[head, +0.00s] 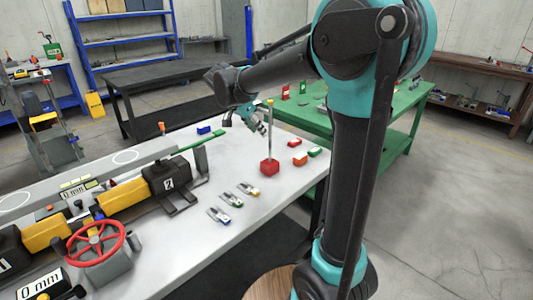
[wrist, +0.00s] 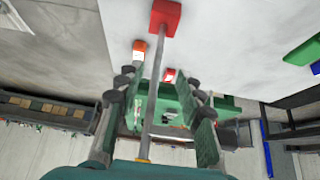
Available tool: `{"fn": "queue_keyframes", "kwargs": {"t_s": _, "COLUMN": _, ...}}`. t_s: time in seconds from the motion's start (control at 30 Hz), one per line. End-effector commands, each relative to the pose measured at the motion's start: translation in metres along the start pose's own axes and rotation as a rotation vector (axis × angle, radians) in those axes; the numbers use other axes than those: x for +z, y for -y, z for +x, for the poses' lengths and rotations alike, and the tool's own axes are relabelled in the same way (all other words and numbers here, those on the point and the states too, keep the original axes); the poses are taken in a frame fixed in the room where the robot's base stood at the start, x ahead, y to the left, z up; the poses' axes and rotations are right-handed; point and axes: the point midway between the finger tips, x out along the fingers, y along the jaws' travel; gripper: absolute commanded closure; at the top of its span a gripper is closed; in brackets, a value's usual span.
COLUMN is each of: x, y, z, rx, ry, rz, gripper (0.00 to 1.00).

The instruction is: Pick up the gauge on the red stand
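The gauge on the red stand is a thin grey rod (head: 270,130) with a yellow tip, upright on a red block (head: 270,167) near the white table's right end. In the wrist view the red block (wrist: 165,15) is at the top, and the rod (wrist: 152,105) runs down between the finger pads towards the palm. My gripper (head: 262,127) is beside the upper rod in the head view. In the wrist view my gripper (wrist: 161,84) is open, with a gap on each side of the rod. I cannot tell whether either finger touches it.
Several calipers (head: 247,189) lie in front. A black and yellow jack (head: 165,180) and a red handwheel (head: 95,240) are at left. A green table (head: 395,130) stands behind.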

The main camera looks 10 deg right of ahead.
Motion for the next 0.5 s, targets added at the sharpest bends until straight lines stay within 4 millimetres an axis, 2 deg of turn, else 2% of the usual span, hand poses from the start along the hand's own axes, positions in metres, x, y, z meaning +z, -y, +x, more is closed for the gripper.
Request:
{"fn": "queue_keyframes", "kwargs": {"t_s": 0.1, "x": 0.0, "y": 0.0, "z": 0.025, "rx": 0.0, "ry": 0.0, "rz": 0.001, "gripper": 0.63}}
{"fn": "queue_keyframes", "kwargs": {"t_s": 0.3, "x": 0.0, "y": 0.0, "z": 0.058, "rx": 0.0, "ry": 0.001, "rz": 0.0, "gripper": 0.63}}
{"fn": "queue_keyframes", "kwargs": {"t_s": 0.5, "x": 0.0, "y": 0.0, "z": 0.071, "rx": -0.001, "ry": 0.001, "rz": -0.001, "gripper": 0.63}}
